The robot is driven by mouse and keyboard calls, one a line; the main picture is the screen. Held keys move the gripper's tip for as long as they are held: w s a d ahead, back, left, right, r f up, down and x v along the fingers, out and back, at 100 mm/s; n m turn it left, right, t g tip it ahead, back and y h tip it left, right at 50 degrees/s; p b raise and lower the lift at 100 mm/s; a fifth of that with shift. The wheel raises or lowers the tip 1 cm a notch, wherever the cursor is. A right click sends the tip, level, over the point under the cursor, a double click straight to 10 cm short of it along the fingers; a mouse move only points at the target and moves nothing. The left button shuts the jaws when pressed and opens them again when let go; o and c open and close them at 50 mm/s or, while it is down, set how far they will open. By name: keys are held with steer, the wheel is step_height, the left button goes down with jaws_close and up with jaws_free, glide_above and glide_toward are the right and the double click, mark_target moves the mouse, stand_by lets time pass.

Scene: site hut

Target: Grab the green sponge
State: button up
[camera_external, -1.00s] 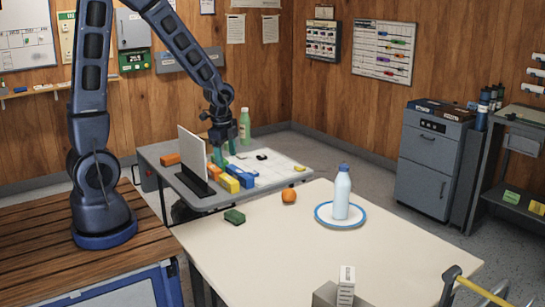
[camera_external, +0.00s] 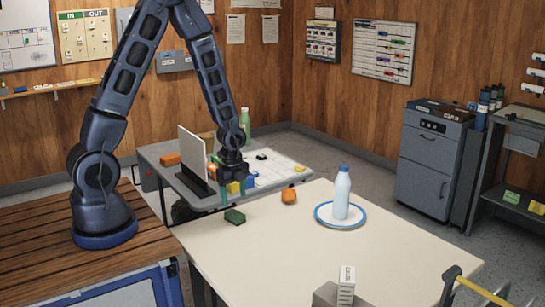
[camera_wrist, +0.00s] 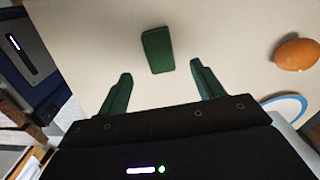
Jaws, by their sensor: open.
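In the wrist view the sponge (camera_wrist: 158,50) is a dark green block, slightly tilted, ahead of and between my two green fingers. My gripper (camera_external: 233,192) hangs above the table's back left edge, just behind the sponge and higher than it. In the wrist view my gripper (camera_wrist: 162,90) is open and empty, its fingers wide apart and not touching the sponge.
An orange (camera_external: 289,197) sits right of the sponge. A blue-rimmed plate (camera_external: 341,223) with a white bottle (camera_external: 342,192) stands farther right. The grey table (camera_external: 160,155) behind holds a white panel (camera_external: 191,152) and coloured blocks.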

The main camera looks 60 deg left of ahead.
mark_target(235, 213)
steer(key=shift+f, duration=3.25)
steer(key=c, duration=1.1)
